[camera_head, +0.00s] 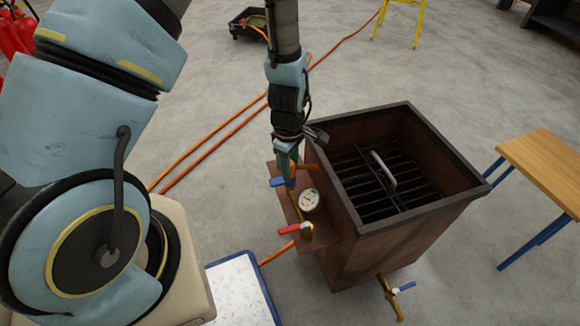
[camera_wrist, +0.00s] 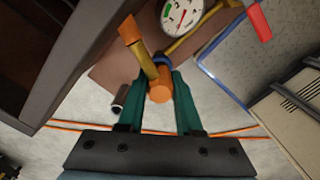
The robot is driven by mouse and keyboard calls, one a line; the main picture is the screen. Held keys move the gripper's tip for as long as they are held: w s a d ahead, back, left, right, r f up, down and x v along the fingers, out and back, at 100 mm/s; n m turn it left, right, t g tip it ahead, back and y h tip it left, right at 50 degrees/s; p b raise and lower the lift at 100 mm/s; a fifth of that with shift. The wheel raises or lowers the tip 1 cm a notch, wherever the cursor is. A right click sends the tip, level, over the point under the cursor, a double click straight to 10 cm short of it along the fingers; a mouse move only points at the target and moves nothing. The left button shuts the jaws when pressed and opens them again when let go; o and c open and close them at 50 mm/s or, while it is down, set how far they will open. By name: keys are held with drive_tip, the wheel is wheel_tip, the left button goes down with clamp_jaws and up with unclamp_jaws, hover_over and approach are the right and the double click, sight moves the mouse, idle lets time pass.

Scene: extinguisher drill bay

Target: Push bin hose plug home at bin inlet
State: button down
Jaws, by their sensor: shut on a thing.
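The bin (camera_head: 345,235) is a dark brown open box with a bar grate inside. A brown shelf (camera_head: 318,244) on its left side carries brass pipework, a white gauge (camera_head: 309,199), a red lever (camera_head: 290,229) and a blue lever (camera_head: 277,182). My gripper (camera_head: 289,168) is low over the shelf's far end. In the wrist view my gripper (camera_wrist: 161,78) has its teal fingers closed on either side of an orange cylinder (camera_wrist: 159,92), which appears to be the hose plug. It is close to the brass pipework and a blue part. I cannot tell how deeply it sits at the inlet.
Orange hoses (camera_head: 216,137) run across the floor behind my gripper. A wooden table (camera_head: 548,165) stands right of the bin, and a brass tap with a blue lever (camera_head: 391,292) juts from the bin's front. A pale blue-edged panel (camera_head: 240,290) is at the front.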

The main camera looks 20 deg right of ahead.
drive_tip(key=shift+f, duration=0.2)
drive_tip(key=c, duration=0.5)
unclamp_jaws()
drive_tip(key=shift+r, duration=0.1)
wheel_tip(320, 180, up, 11)
drive_tip(key=shift+f+p, duration=0.2)
drive_tip(key=shift+p, duration=0.55)
drive_tip(key=w+a+r+m+t, duration=0.1)
drive_tip(key=w+a+r+m, duration=0.1)
drive_tip(key=w+a+r, duration=0.4)
drive_tip(key=w+a+r+m, duration=0.2)
drive_tip(key=a+r, duration=0.2)
drive_tip(key=a, duration=0.4)
drive_tip(key=s+a+r+m+t, duration=0.15)
drive_tip(key=a+r+m, duration=0.35)
drive_tip(key=a, duration=1)
wheel_tip(320, 180, up, 20)
drive_tip(key=n+p, duration=0.1)
drive_tip(key=p, duration=1.7)
drive_tip(key=shift+s+f, duration=0.15)
drive_tip(key=shift+s, duration=0.1)
